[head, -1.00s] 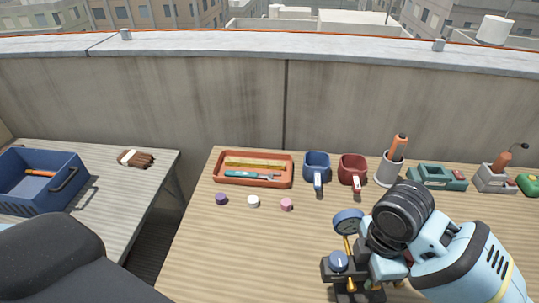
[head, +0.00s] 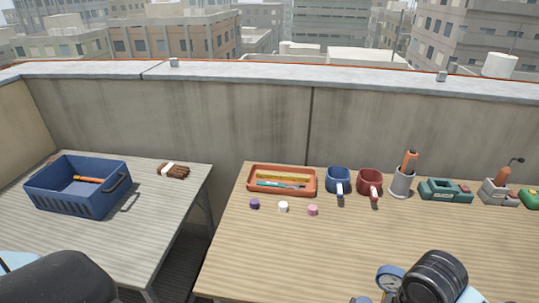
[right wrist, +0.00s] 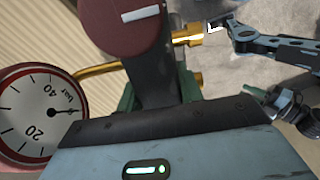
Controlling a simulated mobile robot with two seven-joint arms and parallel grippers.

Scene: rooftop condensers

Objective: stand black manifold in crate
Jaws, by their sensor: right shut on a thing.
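The black manifold shows its blue-rimmed gauge (head: 389,279) at the bottom edge of the head view, right of centre. In the right wrist view its red-rimmed gauge (right wrist: 35,115), dark red knob (right wrist: 130,22) and brass fittings (right wrist: 188,35) are close up. My right gripper (right wrist: 163,85) is shut on the manifold, above the front of the wooden table; the manifold's lower part is out of the head view. The blue crate (head: 68,198) stands on the left table, with an orange-handled tool (head: 88,180) inside. My left gripper is not in view.
A brown-and-white bundle (head: 173,170) lies right of the crate. On the right table (head: 275,255) are an orange tray (head: 312,190), blue mug (head: 338,180), red mug (head: 370,183), grey holder (head: 401,183) and three small caps (head: 283,207). A gap separates the tables.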

